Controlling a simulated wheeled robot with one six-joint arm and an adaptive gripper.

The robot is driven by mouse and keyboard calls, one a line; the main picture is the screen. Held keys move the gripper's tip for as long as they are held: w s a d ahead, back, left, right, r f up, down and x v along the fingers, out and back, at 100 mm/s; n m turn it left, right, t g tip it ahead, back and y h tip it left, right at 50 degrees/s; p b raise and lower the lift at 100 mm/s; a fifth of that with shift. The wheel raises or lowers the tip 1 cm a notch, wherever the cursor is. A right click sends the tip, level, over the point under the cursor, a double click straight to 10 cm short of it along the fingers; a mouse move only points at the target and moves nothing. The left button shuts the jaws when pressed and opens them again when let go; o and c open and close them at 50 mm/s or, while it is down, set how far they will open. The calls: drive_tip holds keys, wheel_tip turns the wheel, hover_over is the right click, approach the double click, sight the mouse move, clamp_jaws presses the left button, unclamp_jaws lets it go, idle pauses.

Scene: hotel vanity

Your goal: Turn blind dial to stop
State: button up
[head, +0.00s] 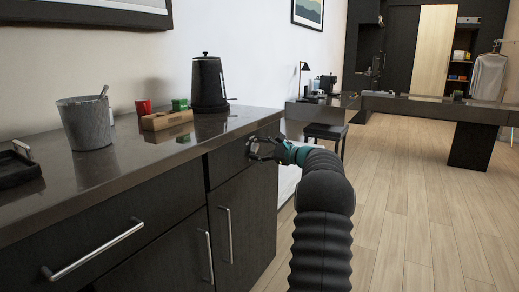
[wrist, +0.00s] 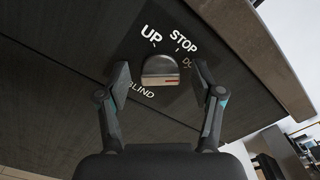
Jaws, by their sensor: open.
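The blind dial (wrist: 160,70) is a dark, rounded knob with a pale lower edge and a small red mark, on a dark panel (wrist: 130,55). In the wrist view the words UP and STOP stand above it and BLIND at its lower left; another label at its right is partly hidden. My gripper (wrist: 158,78) is open, with one finger on each side of the dial. I cannot tell whether either finger touches it. In the head view my gripper (head: 259,149) is at the cabinet's front near its far end, and it hides the dial.
The dark counter (head: 95,180) overhangs the cabinet front. On it are a kettle (head: 208,85), a wooden box (head: 167,120), a red cup (head: 143,107), a grey bucket (head: 86,123) and a black tray (head: 18,170). Bar handles (head: 95,250) stick out. The wooden floor (head: 400,220) at right is clear.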

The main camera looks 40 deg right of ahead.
drive_tip(key=shift+c, duration=0.3)
drive_tip(key=c, duration=1.1)
drive_tip(key=shift+f+n+b, duration=0.1)
drive_tip(key=shift+n+b, duration=0.2)
drive_tip(key=shift+b, duration=0.15)
drive_tip(key=n+b, duration=0.1)
drive_tip(key=b, duration=0.1)
drive_tip(key=n+b, duration=0.2)
drive_tip(key=shift+f, duration=0.25)
drive_tip(key=n+b, duration=0.4)
drive_tip(key=shift+a, duration=0.1)
drive_tip(key=shift+r+n+b, duration=0.1)
drive_tip(key=shift+n+b, duration=0.8)
drive_tip(key=shift+n, duration=0.2)
